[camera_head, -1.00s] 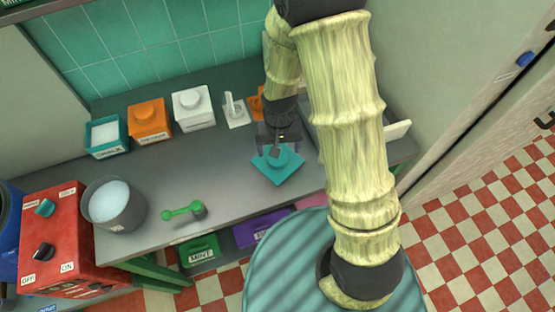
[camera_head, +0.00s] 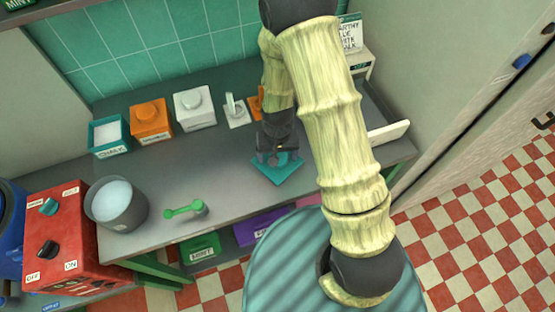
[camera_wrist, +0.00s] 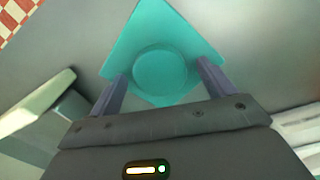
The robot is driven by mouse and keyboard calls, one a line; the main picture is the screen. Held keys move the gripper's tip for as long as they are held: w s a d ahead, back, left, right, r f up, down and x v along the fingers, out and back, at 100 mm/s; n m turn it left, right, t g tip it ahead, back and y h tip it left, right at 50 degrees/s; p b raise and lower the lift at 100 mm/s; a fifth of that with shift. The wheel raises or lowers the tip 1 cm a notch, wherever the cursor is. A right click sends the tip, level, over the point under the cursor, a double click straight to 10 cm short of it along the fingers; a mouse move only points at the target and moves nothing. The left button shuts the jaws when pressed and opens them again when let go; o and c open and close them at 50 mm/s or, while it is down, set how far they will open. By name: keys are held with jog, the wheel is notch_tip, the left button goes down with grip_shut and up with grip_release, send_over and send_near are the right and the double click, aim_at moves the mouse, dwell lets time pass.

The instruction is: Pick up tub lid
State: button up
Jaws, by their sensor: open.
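The teal tub lid (camera_head: 277,174) lies flat on the grey counter, turned like a diamond, with a round knob on top. My gripper (camera_head: 279,156) is directly over it, pointing down, and hides part of the knob. In the wrist view the lid (camera_wrist: 190,35) lies ahead of the fingers, and its round knob (camera_wrist: 160,75) sits between the fingertips of my gripper (camera_wrist: 162,77). The two fingers are apart, one on each side of the knob. I cannot tell whether they touch it.
An open teal tub (camera_head: 109,137) of white powder, an orange tub (camera_head: 151,119) and a white tub (camera_head: 194,107) stand along the back. A grey pot (camera_head: 118,205) and green scoop (camera_head: 184,210) are at left. A pale-edged object (camera_head: 388,132) stands at right.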

jog(key=shift+w, duration=0.1)
jog(key=shift+c, duration=1.3)
jog(key=shift+d, duration=0.1)
jog(key=c, duration=0.7)
jog(key=shift+c, duration=0.6)
notch_tip(320, 180, up, 10)
jog(key=b, duration=0.1)
